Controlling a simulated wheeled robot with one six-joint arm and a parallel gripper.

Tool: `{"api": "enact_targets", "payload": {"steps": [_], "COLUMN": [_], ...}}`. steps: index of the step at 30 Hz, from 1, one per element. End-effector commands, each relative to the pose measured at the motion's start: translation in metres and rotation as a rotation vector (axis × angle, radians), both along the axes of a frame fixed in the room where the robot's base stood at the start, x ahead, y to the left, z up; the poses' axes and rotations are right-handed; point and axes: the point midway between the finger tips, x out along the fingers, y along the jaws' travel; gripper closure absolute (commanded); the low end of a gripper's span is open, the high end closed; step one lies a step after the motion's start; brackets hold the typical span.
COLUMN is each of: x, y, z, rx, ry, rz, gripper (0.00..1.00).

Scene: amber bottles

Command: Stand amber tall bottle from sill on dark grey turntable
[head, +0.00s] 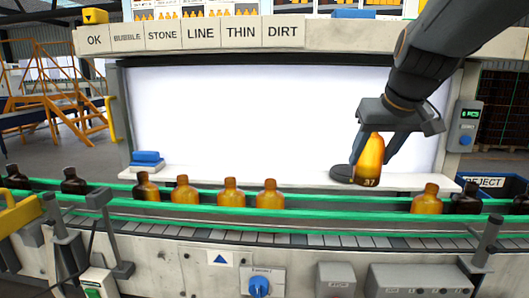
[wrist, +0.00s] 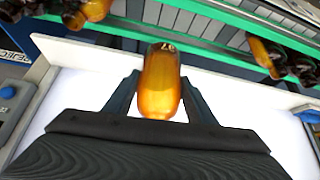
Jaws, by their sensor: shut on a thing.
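The amber tall bottle (head: 369,161) glows orange and bears the number 37 near its base. The dark grey turntable (head: 341,174) is a flat disc on the white sill (head: 300,178), partly hidden behind the bottle. I cannot tell whether the bottle's base touches anything. In the wrist view the bottle (wrist: 161,85) sits between my two fingers (wrist: 160,98); the turntable does not show there.
A conveyor with green rails (head: 330,213) runs in front of the sill and carries several amber and dark bottles (head: 231,193). Blue pads (head: 147,160) lie at the sill's left end. A control box (head: 467,126) is at the right. The sill's middle is clear.

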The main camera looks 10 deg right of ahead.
Motion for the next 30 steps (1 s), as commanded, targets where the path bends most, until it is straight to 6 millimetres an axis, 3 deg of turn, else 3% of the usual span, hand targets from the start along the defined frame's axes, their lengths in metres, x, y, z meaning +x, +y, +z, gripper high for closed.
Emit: {"api": "enact_targets", "payload": {"steps": [6,12,20,26,30], "x": [0.044,0.073,0.091,0.121,0.121], "y": [-0.007,-0.013,-0.016,-0.021,-0.021], "z": [0.000,0.002,0.000,0.001,-0.012], "rx": [-0.001,-0.001,0.000,-0.001,-0.001], "ry": [0.003,0.000,0.001,0.001,0.000], "rz": [0.002,0.001,0.001,0.000,-0.001], "gripper": [0.81,0.81,0.81,0.81,0.81]}}
